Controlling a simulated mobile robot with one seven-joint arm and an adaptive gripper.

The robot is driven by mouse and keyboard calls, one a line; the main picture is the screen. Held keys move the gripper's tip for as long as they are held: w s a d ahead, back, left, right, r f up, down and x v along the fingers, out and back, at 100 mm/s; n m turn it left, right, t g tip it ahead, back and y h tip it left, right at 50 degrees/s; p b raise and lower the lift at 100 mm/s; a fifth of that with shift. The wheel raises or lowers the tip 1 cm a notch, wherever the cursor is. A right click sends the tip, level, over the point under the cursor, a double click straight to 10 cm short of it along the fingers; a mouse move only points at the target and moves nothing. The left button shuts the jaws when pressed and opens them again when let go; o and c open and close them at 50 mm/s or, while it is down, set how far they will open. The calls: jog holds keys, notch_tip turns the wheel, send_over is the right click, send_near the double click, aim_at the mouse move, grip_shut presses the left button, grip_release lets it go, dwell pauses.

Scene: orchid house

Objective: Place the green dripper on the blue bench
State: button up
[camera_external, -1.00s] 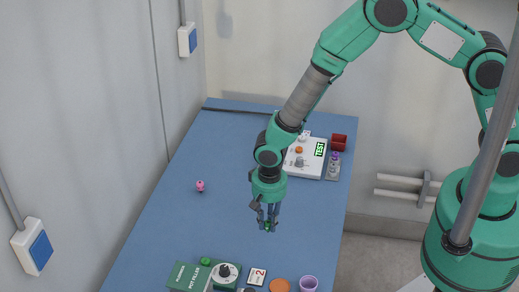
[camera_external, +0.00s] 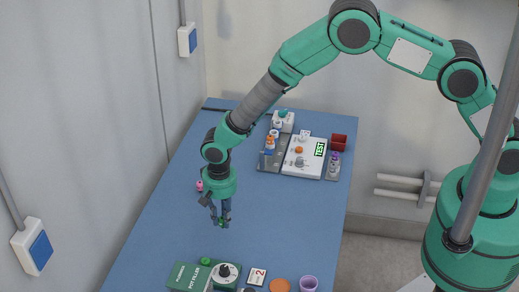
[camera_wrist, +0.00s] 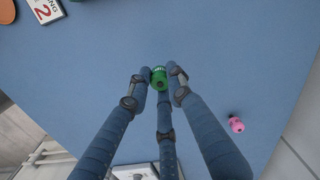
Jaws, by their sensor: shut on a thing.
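The green dripper (camera_wrist: 158,78) is held between the fingertips of my gripper (camera_wrist: 160,84) in the wrist view. In the external view my gripper (camera_external: 221,221) points down over the middle of the blue bench (camera_external: 280,215), with a bit of the green dripper (camera_external: 221,222) showing at its tips. Whether the dripper touches the bench or hangs just above it, I cannot tell. Another small green thing (camera_external: 205,261) stands near the pot filler box at the front.
A green pot filler box (camera_external: 188,275), a number card (camera_external: 257,276), an orange disc (camera_external: 280,286) and a purple cup (camera_external: 309,283) lie at the front. A test unit (camera_external: 303,157) and red bin (camera_external: 338,142) are at the back. Mid-bench is clear.

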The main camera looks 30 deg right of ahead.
aim_at(221, 225)
jog(key=shift+w+a, duration=0.2)
jog(key=shift+f, duration=0.15)
jog(key=shift+f, duration=1.65)
jog(key=shift+f, duration=0.15)
jog(key=o, duration=0.8)
jog(key=shift+o, duration=0.2)
notch_tip(221, 225, up, 12)
jog(key=shift+r, duration=0.15)
